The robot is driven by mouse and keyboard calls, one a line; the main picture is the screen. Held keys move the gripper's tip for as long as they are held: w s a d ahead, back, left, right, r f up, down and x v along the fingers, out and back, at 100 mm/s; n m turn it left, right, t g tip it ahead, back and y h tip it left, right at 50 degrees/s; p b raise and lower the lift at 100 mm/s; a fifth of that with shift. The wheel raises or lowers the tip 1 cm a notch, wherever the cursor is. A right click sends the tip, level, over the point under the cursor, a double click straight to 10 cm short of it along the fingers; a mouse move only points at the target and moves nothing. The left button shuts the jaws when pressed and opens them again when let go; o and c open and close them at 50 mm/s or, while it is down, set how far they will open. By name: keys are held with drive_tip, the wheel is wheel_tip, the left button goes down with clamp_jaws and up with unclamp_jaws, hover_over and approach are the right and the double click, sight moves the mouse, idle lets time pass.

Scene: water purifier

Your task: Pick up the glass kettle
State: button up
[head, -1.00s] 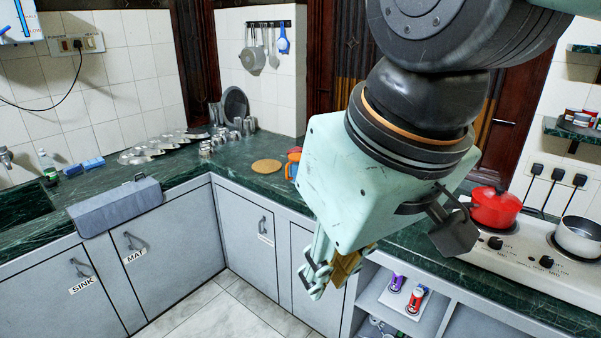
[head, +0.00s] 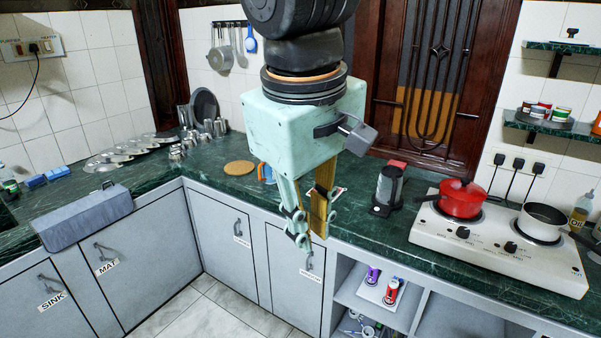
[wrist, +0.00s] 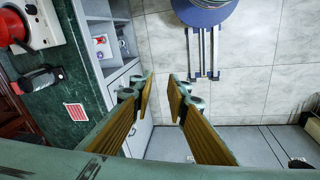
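The glass kettle (head: 388,188) stands upright on the green counter in the head view, with a dark body, a black handle side and a red patch behind its top. In the wrist view the kettle (wrist: 40,80) lies near the left edge, on the counter. My gripper (head: 308,232) points down in front of the counter's front edge, to the left of the kettle and apart from it. In the wrist view my gripper (wrist: 160,98) has its two wooden-faced fingers spread, with nothing between them but a view of the floor.
A white stove (head: 497,245) with a red pot (head: 460,198) and a steel pan (head: 541,222) stands right of the kettle. A cork mat (head: 239,168) lies left of my gripper. Open shelves (head: 350,290) are below the counter. A blue round stool (wrist: 205,12) stands on the floor.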

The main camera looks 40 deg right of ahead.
sight(391, 188)
drive_tip(key=w+d+f+n+g+h+p, duration=0.2)
drive_tip(key=w+d+f+g+h, duration=0.15)
drive_tip(key=w+d, duration=0.9)
drive_tip(key=w+d+f+n+g+h+p, duration=0.25)
drive_tip(key=w+d+g, duration=0.25)
drive_tip(key=w+d, duration=0.75)
drive_tip(key=w+d+f+n+g+h+p, duration=0.1)
drive_tip(key=w+d+f+n+h, duration=0.2)
drive_tip(key=d+f, duration=0.7)
drive_tip(key=w+d+f+n+g+h+p, duration=0.1)
drive_tip(key=w+d+f+n+h+p, duration=0.1)
drive_tip(key=d+f, duration=0.9)
drive_tip(key=w+d+n+h, duration=0.1)
drive_tip(key=w+d+h, duration=0.1)
drive_tip(key=w+d, duration=0.1)
drive_tip(key=shift+f+g, duration=0.3)
drive_tip(key=shift+g, duration=0.05)
drive_tip(key=shift+d, duration=0.15)
drive_tip(key=x, duration=0.8)
drive_tip(key=shift+d, duration=0.2)
drive_tip(key=shift+r, duration=0.15)
